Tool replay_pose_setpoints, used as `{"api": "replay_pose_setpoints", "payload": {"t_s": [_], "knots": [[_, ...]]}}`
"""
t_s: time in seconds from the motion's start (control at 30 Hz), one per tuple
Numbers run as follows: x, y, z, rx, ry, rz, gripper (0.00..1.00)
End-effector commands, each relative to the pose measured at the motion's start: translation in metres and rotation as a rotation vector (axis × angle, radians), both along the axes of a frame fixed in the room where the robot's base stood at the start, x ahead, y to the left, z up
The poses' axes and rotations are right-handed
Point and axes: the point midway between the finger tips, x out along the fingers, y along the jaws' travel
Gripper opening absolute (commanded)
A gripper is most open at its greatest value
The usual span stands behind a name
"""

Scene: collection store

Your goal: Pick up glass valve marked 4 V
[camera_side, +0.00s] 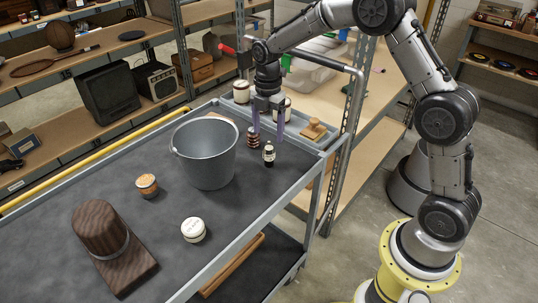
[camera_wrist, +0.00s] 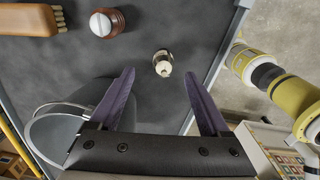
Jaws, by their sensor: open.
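A small upright piece with a dark base and pale top, which looks like the glass valve (camera_side: 268,154), stands on the grey cart top near its right edge. In the wrist view the valve (camera_wrist: 163,64) lies just ahead of the fingertips, between their lines. Its marking is too small to read. My gripper (camera_side: 266,137) is open and empty, pointing down above the cart's far end, close to the valve. Its two purple fingers also show in the wrist view (camera_wrist: 159,75), spread on either side with nothing between them.
A brown ribbed piece with a white top (camera_wrist: 106,22) stands close to the valve. A grey bucket (camera_side: 206,160) stands left of my gripper. A brush (camera_wrist: 28,19), an orange-labelled jar (camera_side: 147,186), a white-lidded jar (camera_side: 193,230) and a wooden hat block (camera_side: 105,237) share the cart.

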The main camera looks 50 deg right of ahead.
Motion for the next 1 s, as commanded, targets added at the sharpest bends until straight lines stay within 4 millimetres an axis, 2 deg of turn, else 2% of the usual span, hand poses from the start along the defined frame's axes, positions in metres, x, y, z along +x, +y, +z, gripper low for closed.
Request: {"api": "replay_pose_setpoints", "payload": {"t_s": [0.1,0.37,0.63,0.97,1.0], "knots": [[0.000,0.000,-0.016,0.000,0.002,0.000,0.80],[-0.003,0.002,-0.034,0.000,0.002,0.001,0.80],[-0.008,0.005,-0.070,0.000,0.002,0.000,0.80],[-0.007,0.005,-0.075,0.000,-0.002,0.000,0.80],[-0.007,0.005,-0.075,0.000,-0.002,0.000,0.73]]}}
